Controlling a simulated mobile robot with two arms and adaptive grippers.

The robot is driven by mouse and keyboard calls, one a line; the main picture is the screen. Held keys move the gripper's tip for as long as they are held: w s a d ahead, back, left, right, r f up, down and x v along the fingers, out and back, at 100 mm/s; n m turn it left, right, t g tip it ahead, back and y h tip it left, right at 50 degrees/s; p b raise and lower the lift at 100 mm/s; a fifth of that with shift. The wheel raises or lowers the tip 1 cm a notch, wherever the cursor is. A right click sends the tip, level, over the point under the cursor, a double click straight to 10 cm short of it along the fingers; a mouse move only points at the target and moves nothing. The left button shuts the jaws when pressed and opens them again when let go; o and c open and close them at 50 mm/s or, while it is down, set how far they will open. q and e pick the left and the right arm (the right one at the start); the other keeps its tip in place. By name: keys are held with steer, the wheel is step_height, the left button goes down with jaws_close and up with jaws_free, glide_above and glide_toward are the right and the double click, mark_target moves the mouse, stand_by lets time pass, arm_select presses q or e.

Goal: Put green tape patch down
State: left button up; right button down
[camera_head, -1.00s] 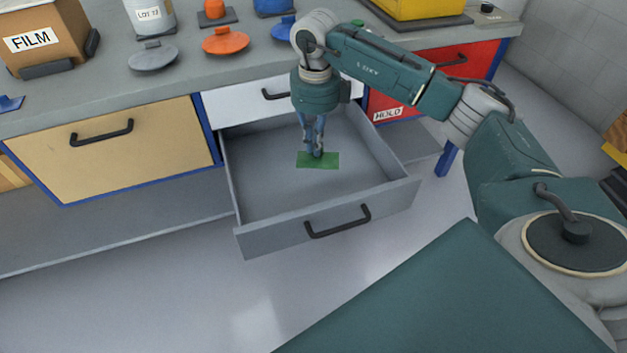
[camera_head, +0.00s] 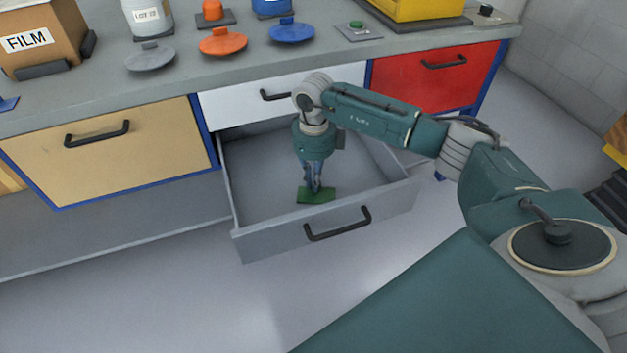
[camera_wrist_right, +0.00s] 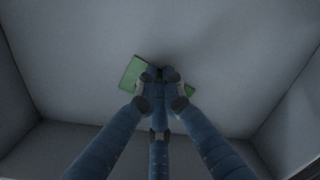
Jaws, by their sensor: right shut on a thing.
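The green tape patch (camera_head: 316,197) is at my right gripper's fingertips, inside the open grey drawer (camera_head: 245,243). My right gripper (camera_head: 312,188) points down and is shut on the patch. In the right wrist view the patch (camera_wrist_right: 131,74) shows on both sides of the closed blue fingers (camera_wrist_right: 160,82), which hide its middle. The patch looks close to the drawer floor (camera_wrist_right: 70,75); I cannot tell whether it touches. My left gripper is not in view.
The drawer's front wall with a black handle (camera_head: 338,225) stands close in front of the gripper. The drawer is otherwise empty. The bench above holds an orange lid (camera_head: 222,42), a blue lid (camera_head: 292,31), a grey lid (camera_head: 150,57) and a FILM box (camera_head: 40,35).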

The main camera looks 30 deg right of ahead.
steer(key=c, duration=1.9)
jaws_free()
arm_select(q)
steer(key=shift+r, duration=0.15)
